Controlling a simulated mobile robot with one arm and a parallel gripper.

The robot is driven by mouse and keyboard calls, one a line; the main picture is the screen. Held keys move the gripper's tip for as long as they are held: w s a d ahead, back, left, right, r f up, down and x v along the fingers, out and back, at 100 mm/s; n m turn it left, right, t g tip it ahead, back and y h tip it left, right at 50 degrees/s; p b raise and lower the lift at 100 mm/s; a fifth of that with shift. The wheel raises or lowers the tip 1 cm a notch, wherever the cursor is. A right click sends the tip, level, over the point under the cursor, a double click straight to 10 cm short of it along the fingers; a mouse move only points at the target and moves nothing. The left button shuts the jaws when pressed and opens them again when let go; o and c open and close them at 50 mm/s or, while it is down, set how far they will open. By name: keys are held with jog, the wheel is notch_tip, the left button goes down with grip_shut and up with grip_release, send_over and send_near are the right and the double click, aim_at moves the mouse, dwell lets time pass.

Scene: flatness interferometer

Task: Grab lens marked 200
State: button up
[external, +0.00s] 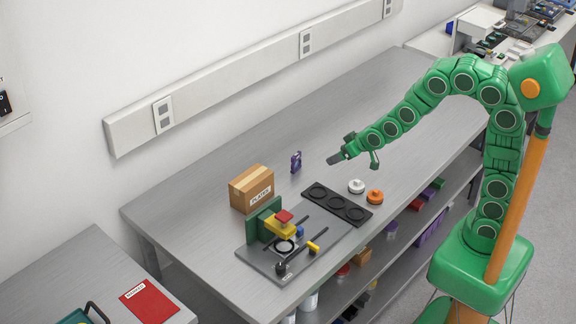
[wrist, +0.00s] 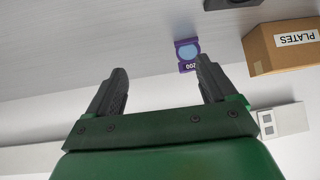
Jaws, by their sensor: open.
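The lens marked 200 is a small purple holder with a pale blue round glass. In the wrist view the lens (wrist: 187,52) lies ahead of the right fingertip, its number upside down. In the external view the purple lens (external: 296,161) stands on the bench, right of the cardboard box. My gripper (external: 341,158) is to the right of the lens and apart from it. In the wrist view my gripper (wrist: 161,72) has its two dark fingers spread wide with nothing between them.
A cardboard box (external: 251,189) labelled PLATES stands left of the lens. A black tray (external: 336,204) with round recesses, white (external: 356,186) and orange (external: 375,197) knobbed discs, and the interferometer base plate (external: 262,262) are nearer the front. The bench's right back part is clear.

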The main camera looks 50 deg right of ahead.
aim_at(298, 155)
jog(key=w+a+t, duration=0.1)
jog(key=w+a, duration=0.1)
jog(key=w+a+f+t, duration=0.1)
jog(key=w+a, duration=0.1)
jog(key=w, duration=0.1)
jog(key=w+a+f+t, duration=0.1)
jog(key=w+a+t, duration=0.1)
jog(key=w, duration=0.1)
jog(key=shift+w+n+y, duration=0.2)
jog(key=shift+n+y, duration=0.2)
jog(key=shift+r+x, duration=0.1)
jog(key=shift+x, duration=1.85)
jog(key=shift+r+x, duration=0.15)
jog(key=shift+x, duration=1.8)
jog(key=shift+c, duration=0.3)
jog(key=c, duration=1)
jog(key=shift+r, duration=0.1)
